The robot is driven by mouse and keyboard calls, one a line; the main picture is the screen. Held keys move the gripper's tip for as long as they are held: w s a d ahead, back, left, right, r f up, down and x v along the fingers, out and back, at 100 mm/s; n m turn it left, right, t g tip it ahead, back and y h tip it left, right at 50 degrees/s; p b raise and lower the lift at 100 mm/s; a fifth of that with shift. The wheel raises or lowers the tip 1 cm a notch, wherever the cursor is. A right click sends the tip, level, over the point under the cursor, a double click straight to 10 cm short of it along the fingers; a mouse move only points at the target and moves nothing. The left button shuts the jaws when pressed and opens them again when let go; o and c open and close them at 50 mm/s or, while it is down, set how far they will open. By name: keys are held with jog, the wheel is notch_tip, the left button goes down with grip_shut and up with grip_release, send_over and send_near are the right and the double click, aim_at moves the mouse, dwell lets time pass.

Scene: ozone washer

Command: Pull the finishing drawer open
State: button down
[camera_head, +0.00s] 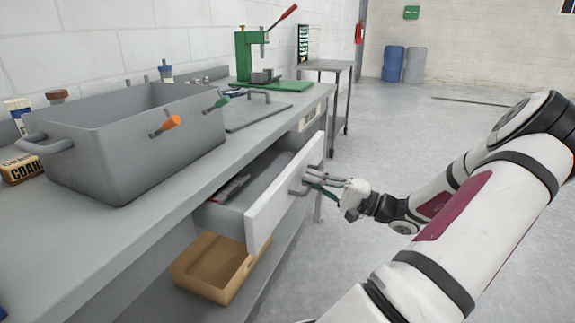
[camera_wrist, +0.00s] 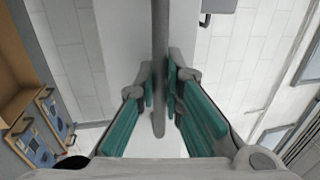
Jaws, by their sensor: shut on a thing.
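The finishing drawer (camera_head: 268,214) under the workbench stands pulled out, with its white front well clear of the bench edge and part of its inside showing. Its grey bar handle (camera_head: 297,192) is on the front face. My gripper (camera_head: 312,182) is at the handle, reaching in from the right. In the wrist view, the handle (camera_wrist: 159,45) runs between the green-padded fingers, and my gripper (camera_wrist: 160,88) is shut on it.
A grey basin (camera_head: 110,150) with an orange-handled tap stands on the bench (camera_head: 160,205). A tan bin (camera_head: 215,268) sits below the drawer. A green press (camera_head: 252,55) stands at the back. Open floor (camera_head: 420,130) lies to the right.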

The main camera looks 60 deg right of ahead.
jog(key=a+r+p+v, duration=0.1)
jog(key=p+v, duration=0.3)
jog(key=v, duration=0.8)
jog(key=shift+s+d+r, duration=0.55)
jog(key=shift+s+r, duration=0.05)
jog(key=shift+s, duration=0.05)
jog(key=c, duration=1.7)
grip_release()
jog(key=v, duration=1.2)
jog(key=shift+d, duration=0.1)
